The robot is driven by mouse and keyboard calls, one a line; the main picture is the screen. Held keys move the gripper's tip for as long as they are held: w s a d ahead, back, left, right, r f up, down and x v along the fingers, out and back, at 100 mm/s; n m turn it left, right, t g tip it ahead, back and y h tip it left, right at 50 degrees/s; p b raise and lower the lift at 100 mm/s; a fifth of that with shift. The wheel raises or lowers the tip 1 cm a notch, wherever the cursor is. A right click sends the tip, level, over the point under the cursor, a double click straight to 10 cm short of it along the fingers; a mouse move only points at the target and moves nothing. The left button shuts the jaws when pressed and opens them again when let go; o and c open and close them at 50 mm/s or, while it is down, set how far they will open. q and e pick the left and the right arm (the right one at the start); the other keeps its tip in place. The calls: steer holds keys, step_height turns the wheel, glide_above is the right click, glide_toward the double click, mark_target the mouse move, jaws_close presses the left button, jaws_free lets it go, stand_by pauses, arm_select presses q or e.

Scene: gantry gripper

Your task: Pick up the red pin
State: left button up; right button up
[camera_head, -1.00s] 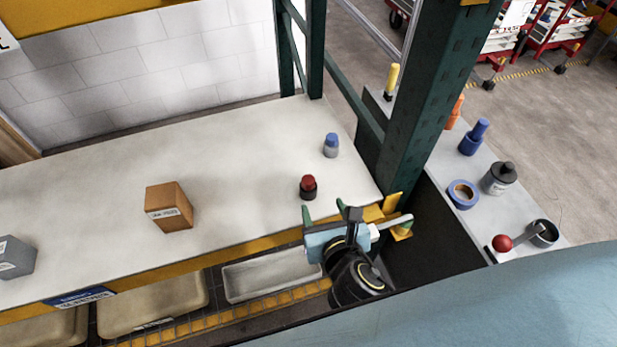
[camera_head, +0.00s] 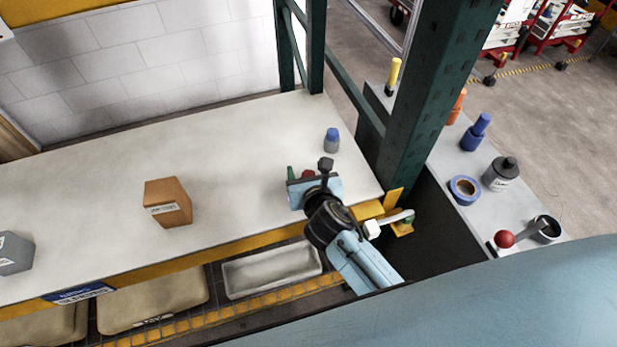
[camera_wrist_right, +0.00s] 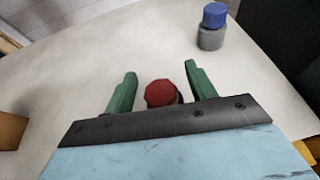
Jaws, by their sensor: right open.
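The red pin (camera_wrist_right: 161,93) stands upright on the white shelf, its red top showing between the two green fingers in the right wrist view. In the head view only a bit of its red top (camera_head: 308,174) shows, the rest hidden by my gripper. My right gripper (camera_head: 307,172) is open, and it also shows in the right wrist view (camera_wrist_right: 158,80) with one finger on each side of the pin. Gaps show between the pin and both fingers. My left gripper is not in view.
A brown box (camera_head: 167,202) is to the left, a grey box (camera_head: 14,254) further left. A green post (camera_head: 425,100) rises at the right. The shelf's middle is clear.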

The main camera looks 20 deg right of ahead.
steer(key=shift+c, duration=0.4)
steer(key=c, duration=1)
steer(key=shift+r, duration=0.1)
